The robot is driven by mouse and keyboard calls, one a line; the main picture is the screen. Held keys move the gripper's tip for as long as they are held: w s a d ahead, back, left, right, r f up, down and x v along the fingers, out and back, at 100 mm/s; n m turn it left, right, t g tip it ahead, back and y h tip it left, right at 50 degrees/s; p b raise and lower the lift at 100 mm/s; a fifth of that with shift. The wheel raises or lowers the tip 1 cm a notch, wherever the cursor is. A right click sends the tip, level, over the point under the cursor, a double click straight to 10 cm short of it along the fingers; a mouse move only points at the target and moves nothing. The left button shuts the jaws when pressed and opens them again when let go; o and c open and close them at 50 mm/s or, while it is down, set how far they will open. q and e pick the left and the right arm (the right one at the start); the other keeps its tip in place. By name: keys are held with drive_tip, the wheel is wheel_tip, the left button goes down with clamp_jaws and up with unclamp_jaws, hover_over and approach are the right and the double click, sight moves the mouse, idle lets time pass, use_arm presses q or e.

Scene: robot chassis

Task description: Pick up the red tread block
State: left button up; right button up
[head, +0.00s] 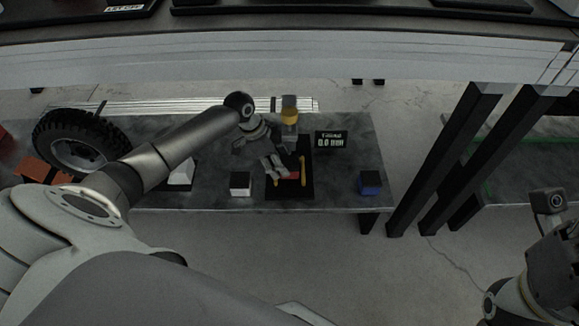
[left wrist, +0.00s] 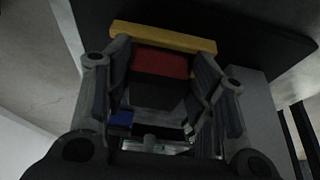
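The red tread block (head: 292,176) has a red face and a dark body. It is at the black stand with yellow bars (head: 303,171) on the grey table. My left gripper (head: 275,166) is at the block, partly covering it. In the left wrist view the block (left wrist: 160,64) lies between the two fingers of my left gripper (left wrist: 163,75). The fingers are spread along its sides, with a narrow gap seemingly visible on the right; contact is hard to make out. My right gripper (head: 555,265) is at the lower right edge, partly cut off, its fingers unclear.
A white-and-black block (head: 241,184) and a blue block (head: 370,183) flank the stand. A yellow-topped post (head: 290,115) and a small display (head: 331,141) stand behind it. A tyre (head: 78,145) is at the left. Dark table legs (head: 455,150) stand at the right.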

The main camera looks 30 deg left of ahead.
use_arm(q)
drive_tip(key=c, duration=0.4)
drive_tip(key=shift+c, duration=0.3)
drive_tip(key=shift+r+p, duration=0.2)
drive_tip(key=shift+p, duration=0.3)
